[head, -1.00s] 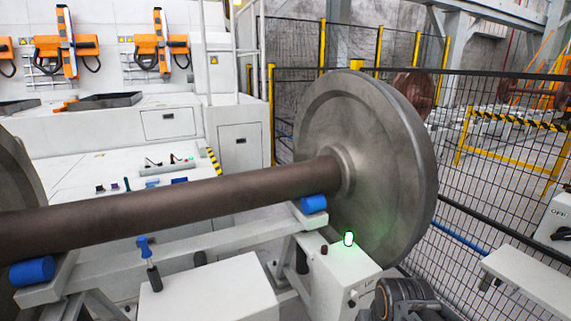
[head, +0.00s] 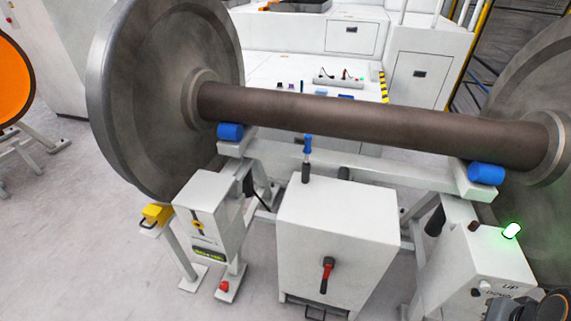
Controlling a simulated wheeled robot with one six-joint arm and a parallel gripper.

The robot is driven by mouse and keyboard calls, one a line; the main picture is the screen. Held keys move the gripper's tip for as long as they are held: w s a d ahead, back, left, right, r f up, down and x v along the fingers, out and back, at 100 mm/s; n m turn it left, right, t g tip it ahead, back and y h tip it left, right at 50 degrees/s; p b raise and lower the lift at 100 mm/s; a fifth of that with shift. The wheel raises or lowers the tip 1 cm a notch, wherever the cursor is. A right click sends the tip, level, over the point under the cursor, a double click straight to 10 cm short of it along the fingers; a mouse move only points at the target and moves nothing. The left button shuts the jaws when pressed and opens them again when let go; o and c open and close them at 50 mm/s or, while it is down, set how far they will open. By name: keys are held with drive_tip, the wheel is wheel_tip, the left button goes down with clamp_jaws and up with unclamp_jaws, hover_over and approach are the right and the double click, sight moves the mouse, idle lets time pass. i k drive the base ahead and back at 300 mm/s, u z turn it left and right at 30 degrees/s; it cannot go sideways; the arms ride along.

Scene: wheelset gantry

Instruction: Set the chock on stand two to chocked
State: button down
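A brown axle with two large grey wheels rests on the blue rollers of a light-grey stand (head: 300,160). A yellow block with a dark handle (head: 157,213) sits on a post at the foot of the left wheel (head: 165,90). It looks like the chock, but I cannot tell its setting or whether it touches the wheel. Beside it is a grey box with a yellow-ringed knob (head: 198,226) and a small green display whose text is too small to read. A dark part, probably of my arm, shows at the bottom right corner. No gripper fingers are visible.
A white cabinet (head: 337,225) with a red-handled lever (head: 326,274) and a blue-handled lever (head: 306,160) stands in the middle. A grey box (head: 485,265) with a lit green lamp (head: 512,231) is at right. The floor (head: 85,240) at lower left is clear.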

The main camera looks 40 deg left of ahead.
sight(158, 213)
drive_tip(key=u, duration=2.4)
drive_tip(key=k, duration=0.1)
drive_tip(key=u, duration=0.4)
drive_tip(key=i, duration=1)
drive_tip(key=u, duration=0.65)
drive_tip(key=i, duration=0.85)
drive_tip(key=u, duration=1)
